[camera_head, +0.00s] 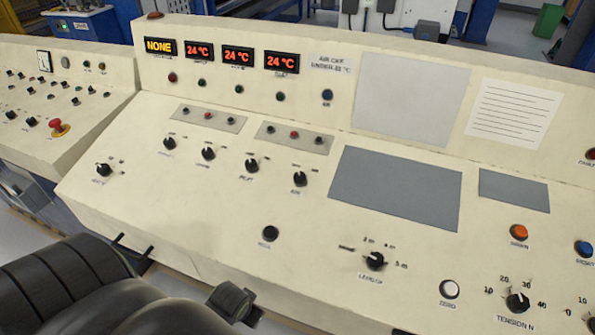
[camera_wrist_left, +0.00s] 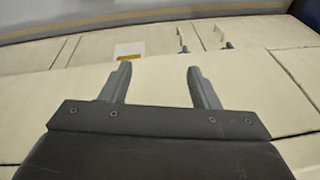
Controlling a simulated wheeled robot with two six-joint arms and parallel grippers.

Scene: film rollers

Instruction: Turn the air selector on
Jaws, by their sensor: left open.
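The cream control desk carries a row of black selector knobs (camera_head: 252,165) below the displays, with another knob (camera_head: 104,170) at the left. Their labels are too small for me to tell surely which is the air selector. A white sign (camera_head: 331,64) at the top appears to read "AIR OFF UNDER 21 °C". My left gripper (camera_head: 133,245) is at the lower left, near the desk's front edge. In the left wrist view its two grey fingers (camera_wrist_left: 160,84) are apart with nothing between them. My right gripper is not in view.
Displays (camera_head: 238,55) show NONE and several 24 °C readings. A LENGTH knob (camera_head: 375,261), a TENSION knob (camera_head: 517,302) and orange (camera_head: 519,232) and blue (camera_head: 584,249) buttons are at the right. A red mushroom button (camera_head: 56,127) stands on the left desk.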

